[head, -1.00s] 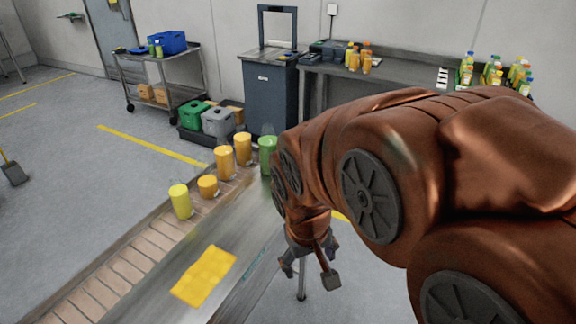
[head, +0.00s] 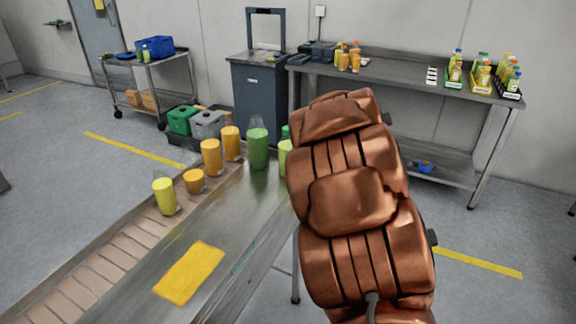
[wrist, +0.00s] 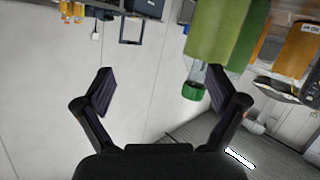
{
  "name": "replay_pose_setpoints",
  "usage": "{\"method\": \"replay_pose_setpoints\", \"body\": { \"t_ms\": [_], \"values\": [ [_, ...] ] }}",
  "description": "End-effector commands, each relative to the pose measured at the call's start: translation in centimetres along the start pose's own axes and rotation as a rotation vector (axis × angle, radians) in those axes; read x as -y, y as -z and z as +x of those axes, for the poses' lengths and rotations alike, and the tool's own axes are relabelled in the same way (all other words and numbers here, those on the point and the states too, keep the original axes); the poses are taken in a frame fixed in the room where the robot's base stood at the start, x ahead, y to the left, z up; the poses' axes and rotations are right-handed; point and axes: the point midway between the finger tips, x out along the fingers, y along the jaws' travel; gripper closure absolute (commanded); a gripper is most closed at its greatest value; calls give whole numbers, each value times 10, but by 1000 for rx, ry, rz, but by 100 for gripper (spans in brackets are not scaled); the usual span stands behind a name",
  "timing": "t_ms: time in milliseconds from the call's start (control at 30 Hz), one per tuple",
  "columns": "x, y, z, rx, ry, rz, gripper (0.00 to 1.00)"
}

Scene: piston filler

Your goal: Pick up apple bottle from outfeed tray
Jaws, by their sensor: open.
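A light green bottle with a green cap, which looks like the apple bottle (head: 286,158), stands at the far end of the metal surface in the head view, partly hidden by my arm. The wrist view is upside down; there a light green bottle (wrist: 208,32) hangs from the top edge, its green cap beside my right-hand finger. My gripper (wrist: 160,78) is open, with nothing between its fingers. The gripper is hidden behind my arm in the head view. I cannot make out a separate outfeed tray.
A darker green container (head: 258,150) stands left of the bottle, with several orange and yellow ones along the belt. A yellow cloth (head: 190,272) lies on the metal surface (head: 235,215).

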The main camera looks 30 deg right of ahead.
Motion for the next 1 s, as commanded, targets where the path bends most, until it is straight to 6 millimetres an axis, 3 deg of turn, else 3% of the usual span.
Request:
{"method": "replay_pose_setpoints", "body": {
  "t_ms": [33,200,467,667,1000],
  "values": [
    [0,-11,8,-33,31,10,5],
    [12,-25,21,-166,165,53,5],
    [30,-43,18,-320,348,153,5],
    [37,-44,14,-370,407,188,5],
    [48,-33,36,-375,413,191,5]
  ]
}}
